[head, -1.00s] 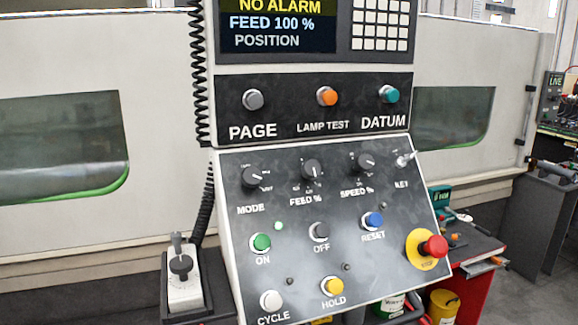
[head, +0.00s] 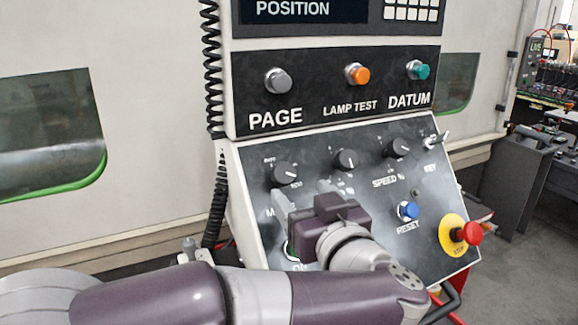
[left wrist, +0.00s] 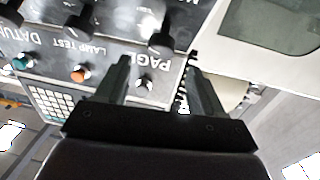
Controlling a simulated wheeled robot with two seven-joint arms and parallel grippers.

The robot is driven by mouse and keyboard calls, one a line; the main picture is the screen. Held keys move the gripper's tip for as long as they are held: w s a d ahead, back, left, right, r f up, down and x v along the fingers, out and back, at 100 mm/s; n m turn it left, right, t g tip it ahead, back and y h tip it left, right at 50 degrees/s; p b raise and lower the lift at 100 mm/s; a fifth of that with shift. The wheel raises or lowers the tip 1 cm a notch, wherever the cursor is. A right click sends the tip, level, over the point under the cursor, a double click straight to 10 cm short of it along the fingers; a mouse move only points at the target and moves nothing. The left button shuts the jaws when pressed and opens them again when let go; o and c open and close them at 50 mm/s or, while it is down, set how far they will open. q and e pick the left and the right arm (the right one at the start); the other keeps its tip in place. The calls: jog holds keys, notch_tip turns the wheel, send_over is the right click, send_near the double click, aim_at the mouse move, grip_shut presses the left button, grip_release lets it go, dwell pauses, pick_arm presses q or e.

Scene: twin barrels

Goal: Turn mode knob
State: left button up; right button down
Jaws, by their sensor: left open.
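The black mode knob (head: 285,174) sits at the left of the knob row on the sloping control panel, its label partly hidden by my gripper. It also shows in the left wrist view (left wrist: 161,42), just beyond and between the fingertips. My left gripper (head: 304,190) is in front of the panel, just below and to the right of the knob. Its two fingers are spread and empty, seen again in the left wrist view (left wrist: 158,60). I see no contact with the knob. My right gripper is not in view.
The feed knob (head: 345,160) and speed knob (head: 397,147) are close by on the right. A blue reset button (head: 407,210) and red emergency stop (head: 469,233) lie lower right. Page button (head: 278,81) is above. My left arm hides the lower panel. A coiled cable (head: 211,70) hangs left.

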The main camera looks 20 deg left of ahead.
aim_at(285, 176)
pick_arm(q)
jog(key=p+x, duration=0.2)
jog(key=x, duration=0.6)
jog(key=shift+s+a, duration=0.1)
jog(key=shift+a, duration=0.05)
jog(key=shift+w+a, duration=0.15)
jog(key=shift+w, duration=0.25)
jog(key=shift+a, duration=0.15)
jog(key=shift+f, duration=0.1)
jog(key=c, duration=1)
